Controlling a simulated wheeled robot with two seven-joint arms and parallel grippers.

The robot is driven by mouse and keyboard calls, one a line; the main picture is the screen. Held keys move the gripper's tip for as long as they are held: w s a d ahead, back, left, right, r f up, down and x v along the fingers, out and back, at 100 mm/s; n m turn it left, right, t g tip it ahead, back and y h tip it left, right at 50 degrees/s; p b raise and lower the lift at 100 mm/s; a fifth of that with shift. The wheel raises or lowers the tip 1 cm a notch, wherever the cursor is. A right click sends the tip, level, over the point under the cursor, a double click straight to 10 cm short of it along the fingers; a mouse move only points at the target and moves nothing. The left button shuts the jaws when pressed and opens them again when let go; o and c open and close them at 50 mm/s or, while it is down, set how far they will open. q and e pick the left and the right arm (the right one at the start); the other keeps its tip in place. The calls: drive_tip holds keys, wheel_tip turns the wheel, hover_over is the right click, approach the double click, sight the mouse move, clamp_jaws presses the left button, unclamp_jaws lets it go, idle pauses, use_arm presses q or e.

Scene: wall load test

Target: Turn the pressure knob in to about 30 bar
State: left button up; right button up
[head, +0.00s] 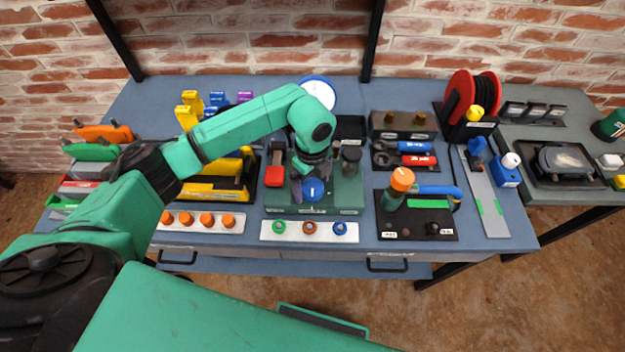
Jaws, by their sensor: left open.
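The blue pressure knob (313,190) with a white mark stands at the front of a dark green unit (350,192) in the middle of the bench. A round white gauge (318,92) with a blue rim stands behind it, partly covered by my arm; its reading is too small to tell. My left gripper (310,176) is open and points down right at the knob. I cannot tell whether the fingers touch it. The gripper hides part of the unit. My right gripper is not in view.
A red lever (275,174) and a dark capped cylinder (350,160) flank the gripper closely. A white strip with coloured rings (309,231) lies in front. A red hose reel (460,95) stands back right.

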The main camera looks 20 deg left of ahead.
use_arm(q)
drive_tip(key=c, duration=1.4)
drive_tip(key=shift+o, duration=0.2)
drive_tip(key=shift+f, duration=0.1)
